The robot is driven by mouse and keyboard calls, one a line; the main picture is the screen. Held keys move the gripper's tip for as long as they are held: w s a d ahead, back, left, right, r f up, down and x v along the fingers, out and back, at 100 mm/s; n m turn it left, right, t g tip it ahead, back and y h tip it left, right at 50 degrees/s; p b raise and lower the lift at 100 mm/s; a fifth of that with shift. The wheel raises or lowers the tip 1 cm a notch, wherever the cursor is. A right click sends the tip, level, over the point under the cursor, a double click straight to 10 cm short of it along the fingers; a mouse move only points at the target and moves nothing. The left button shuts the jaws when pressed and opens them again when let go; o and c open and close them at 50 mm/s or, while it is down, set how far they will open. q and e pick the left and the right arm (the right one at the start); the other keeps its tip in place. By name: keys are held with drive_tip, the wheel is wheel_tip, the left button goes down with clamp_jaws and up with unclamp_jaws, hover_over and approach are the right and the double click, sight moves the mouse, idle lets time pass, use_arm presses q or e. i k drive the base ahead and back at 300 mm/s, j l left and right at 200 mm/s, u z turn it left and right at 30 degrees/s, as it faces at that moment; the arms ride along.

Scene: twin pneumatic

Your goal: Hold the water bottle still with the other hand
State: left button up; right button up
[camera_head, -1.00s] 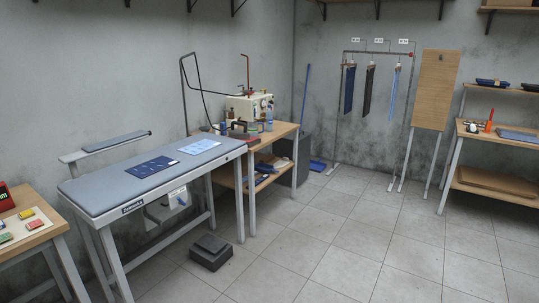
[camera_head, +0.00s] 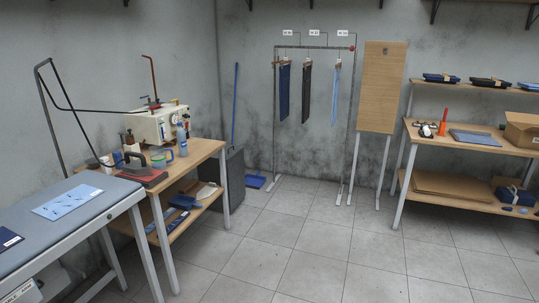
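What looks like the water bottle, a small pale blue bottle (camera_head: 181,138), stands upright at the back of the wooden table (camera_head: 205,150), in front of the white boiler-like machine (camera_head: 150,127). It is small in the picture, so I cannot be sure of its details. A green and blue jug or mug (camera_head: 160,160) stands left of it, closer to me. Neither of my grippers is in view, and nothing is seen touching the bottle.
A grey ironing table (camera_head: 75,222) with a light blue folded cloth (camera_head: 68,201) fills the lower left. An iron (camera_head: 140,168) rests on the wooden table. A dark bin (camera_head: 233,178) stands beyond it. The tiled floor (camera_head: 300,245) in the middle is clear.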

sight(181, 134)
drive_tip(key=i+l+u, duration=0.1)
drive_tip(key=i, duration=1.85)
